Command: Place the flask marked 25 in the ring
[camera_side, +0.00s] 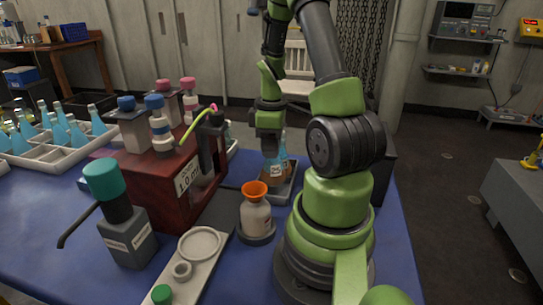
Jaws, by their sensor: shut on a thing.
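My gripper (270,145) points down at the middle of the picture, shut on a flask (276,170) with a small white label. The mark on the label is too small to read. The flask is upright, at a dark tray (287,190) behind the bottle with the orange funnel; I cannot tell whether it touches the tray. The gripper hides part of its neck. A white ring (200,244) lies on a pale flat plate at the front, with a smaller ring (182,270) beside it.
A bottle with an orange funnel (255,212) stands between plate and tray. A dark red box (175,180) holding several capped bottles and a teal-capped bottle (124,222) stand left. A white rack (50,155) of blue flasks is farther left. Blue table (390,265) is bare at front right.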

